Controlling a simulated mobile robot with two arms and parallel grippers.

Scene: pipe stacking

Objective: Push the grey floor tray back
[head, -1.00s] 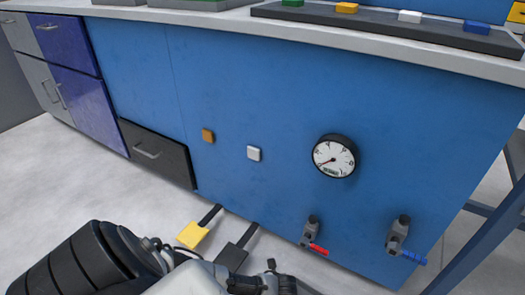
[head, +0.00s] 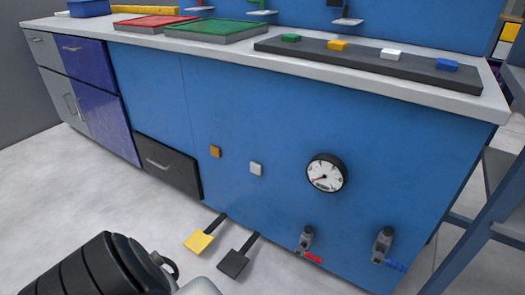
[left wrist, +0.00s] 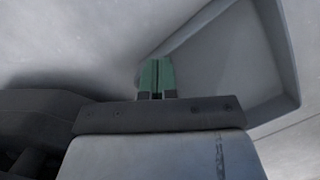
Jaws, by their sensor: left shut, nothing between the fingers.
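The grey floor tray (left wrist: 240,58) shows in the left wrist view, at the upper right, with a raised rim and a flat inside. My left gripper (left wrist: 156,63) has green fingers that are shut together with nothing between them. Its tips lie at the tray's left rim corner; I cannot tell whether they touch it. In the head view only part of my left arm shows at the bottom left, and neither the gripper nor the tray is seen. My right gripper is in no view.
A blue workbench (head: 240,110) fills the head view. On its front are a gauge (head: 326,173), a red-handled valve (head: 306,243) and a blue-handled valve (head: 384,247). A yellow pedal (head: 199,242) and a black pedal (head: 234,262) stick out low. Pale floor (head: 70,200) lies open at the left.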

